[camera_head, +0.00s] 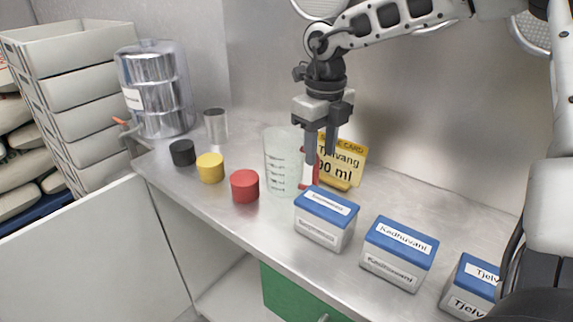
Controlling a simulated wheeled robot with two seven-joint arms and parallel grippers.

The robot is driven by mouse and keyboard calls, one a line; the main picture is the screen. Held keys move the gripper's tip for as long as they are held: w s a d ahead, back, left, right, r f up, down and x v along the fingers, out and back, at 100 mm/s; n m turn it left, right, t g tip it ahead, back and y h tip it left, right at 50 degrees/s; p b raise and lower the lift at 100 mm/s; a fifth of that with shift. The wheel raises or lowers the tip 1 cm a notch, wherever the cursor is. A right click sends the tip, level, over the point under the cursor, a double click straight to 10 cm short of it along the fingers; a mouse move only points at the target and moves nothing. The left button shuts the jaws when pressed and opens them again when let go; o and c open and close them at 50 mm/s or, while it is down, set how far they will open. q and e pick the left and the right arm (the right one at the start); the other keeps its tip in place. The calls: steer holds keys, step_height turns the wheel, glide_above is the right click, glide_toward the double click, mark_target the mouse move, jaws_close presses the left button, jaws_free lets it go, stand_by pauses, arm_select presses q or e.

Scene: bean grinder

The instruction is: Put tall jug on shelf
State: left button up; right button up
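The tall jug (281,162) is clear, with dark measuring marks and a red handle (308,172) on its right side. It stands upright on the metal counter (215,187). My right gripper (320,156) points down just right of the jug, over the handle. A gap shows between its two fingers, so it looks open. The left finger covers part of the handle; I cannot tell whether it touches it. Under the counter a pale open space (232,290) shows, possibly a shelf. My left gripper is not in view.
A yellow card (350,158) stands behind the gripper. Blue-lidded boxes (325,217) line the counter's right front. Red (244,186), yellow (210,168) and black (182,152) cylinders, a metal cup (215,126) and a large metal dispenser (155,90) stand left. A green front (290,292) is below.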

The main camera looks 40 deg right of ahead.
mark_target(316, 167)
steer(key=f, duration=0.4)
steer(key=shift+a+f, duration=0.35)
steer(key=shift+f, duration=0.05)
steer(key=shift+w, duration=0.1)
jaws_close()
steer(key=shift+r, duration=0.1)
